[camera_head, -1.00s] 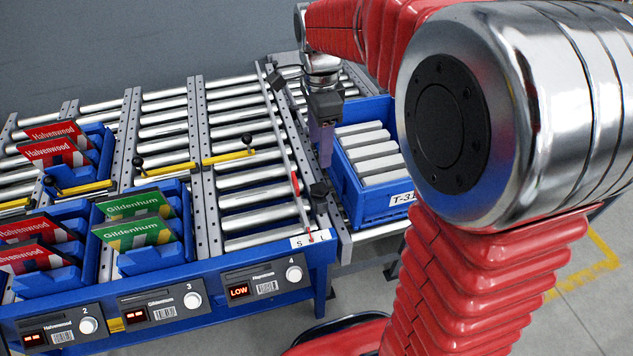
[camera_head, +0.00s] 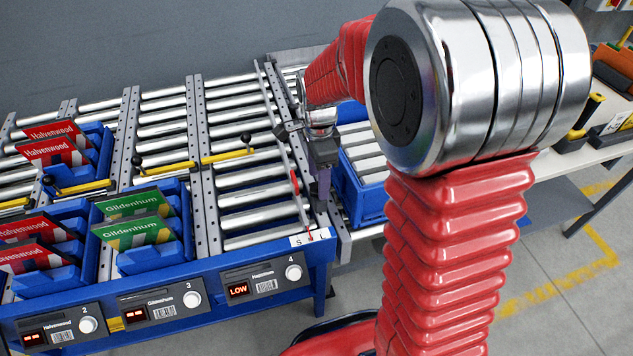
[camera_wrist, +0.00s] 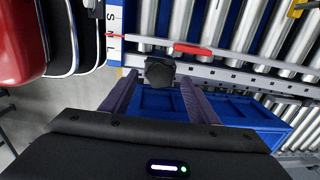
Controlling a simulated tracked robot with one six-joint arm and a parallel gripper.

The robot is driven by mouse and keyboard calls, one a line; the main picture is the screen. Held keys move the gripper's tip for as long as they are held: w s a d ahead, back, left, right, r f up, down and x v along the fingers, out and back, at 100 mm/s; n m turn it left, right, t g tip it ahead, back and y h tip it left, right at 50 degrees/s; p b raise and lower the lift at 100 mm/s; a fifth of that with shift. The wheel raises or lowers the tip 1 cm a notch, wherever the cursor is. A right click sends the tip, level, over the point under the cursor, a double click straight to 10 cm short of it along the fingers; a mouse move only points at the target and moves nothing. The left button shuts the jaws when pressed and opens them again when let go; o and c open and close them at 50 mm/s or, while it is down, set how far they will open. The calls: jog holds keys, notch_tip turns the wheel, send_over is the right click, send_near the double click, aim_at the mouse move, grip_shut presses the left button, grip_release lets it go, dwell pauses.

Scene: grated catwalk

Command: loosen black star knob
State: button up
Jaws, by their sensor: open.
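The black star knob (camera_wrist: 160,71) sits on the side guide rail (camera_wrist: 225,74), near its end by the scale marked S and L (camera_wrist: 115,28). In the wrist view it lies between the fingertips of my gripper (camera_wrist: 158,80), with a gap on each side. The purple-grey fingers are spread and hold nothing. In the head view my gripper (camera_head: 321,200) points down over the rail and largely hides the knob. How far the fingertips are above or around the knob is hard to tell.
Roller lanes (camera_head: 250,198) lie left. A bench (camera_head: 590,155) with tools stands at the right.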

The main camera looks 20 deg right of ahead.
jog(key=shift+f, duration=1)
jog(key=shift+c, duration=0.6)
